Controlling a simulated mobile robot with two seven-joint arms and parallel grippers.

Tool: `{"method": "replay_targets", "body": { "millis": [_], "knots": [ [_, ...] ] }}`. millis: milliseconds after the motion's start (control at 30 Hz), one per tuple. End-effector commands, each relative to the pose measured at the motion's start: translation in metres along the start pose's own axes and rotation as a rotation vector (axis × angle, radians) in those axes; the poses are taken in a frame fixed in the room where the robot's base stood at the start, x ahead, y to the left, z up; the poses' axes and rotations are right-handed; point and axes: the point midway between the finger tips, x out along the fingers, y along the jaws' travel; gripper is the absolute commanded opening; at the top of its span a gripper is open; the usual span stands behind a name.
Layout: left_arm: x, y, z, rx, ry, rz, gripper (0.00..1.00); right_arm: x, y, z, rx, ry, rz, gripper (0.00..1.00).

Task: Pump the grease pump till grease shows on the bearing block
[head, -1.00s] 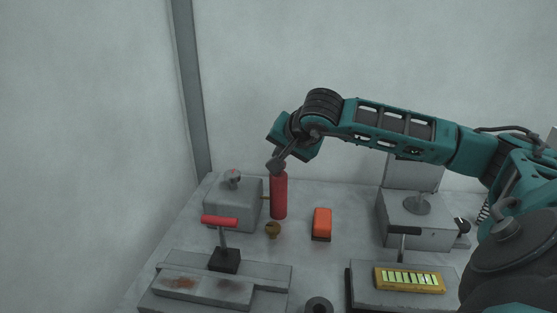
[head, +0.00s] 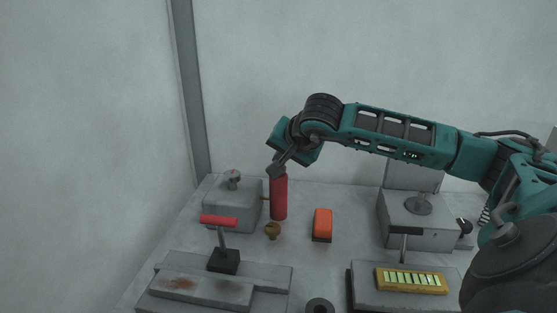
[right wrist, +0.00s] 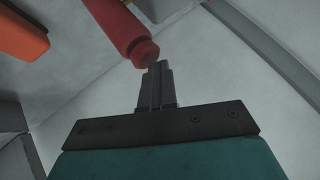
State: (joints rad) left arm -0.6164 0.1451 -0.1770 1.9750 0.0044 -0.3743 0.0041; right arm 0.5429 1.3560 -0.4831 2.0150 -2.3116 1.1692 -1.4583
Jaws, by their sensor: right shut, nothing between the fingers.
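A red upright cylinder (head: 279,197), which looks like the grease pump, stands on the bench next to a grey block (head: 231,206) with a small round fitting on top. I take the block to be the bearing block; no grease can be made out on it. My right gripper (head: 274,171) is shut and empty, pointing down at the top of the red cylinder. In the right wrist view, the shut fingers (right wrist: 157,84) are at the cylinder's knobbed end (right wrist: 145,52); whether they touch cannot be told. My left gripper is not in view.
A small brass-coloured knob (head: 272,231) and an orange box (head: 322,224) are near the cylinder. A red-handled lever (head: 219,221) stands in front. A yellow-framed panel (head: 411,280) and a grey machine (head: 417,220) are at the right. Bare bench shows between.

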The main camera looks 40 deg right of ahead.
Motion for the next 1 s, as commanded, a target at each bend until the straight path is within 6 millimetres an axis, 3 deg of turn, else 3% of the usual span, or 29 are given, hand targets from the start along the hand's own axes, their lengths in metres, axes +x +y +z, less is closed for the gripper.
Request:
{"method": "replay_targets", "body": {
  "millis": [367, 1000],
  "knots": [
    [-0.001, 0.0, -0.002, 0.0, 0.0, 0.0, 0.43, 0.0, 0.001, 0.002, 0.0, -0.008, 0.007, 0.0],
    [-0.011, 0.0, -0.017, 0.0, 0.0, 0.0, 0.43, -0.022, -0.016, -0.015, 0.0, -0.004, 0.003, 0.0]
  ]
}}
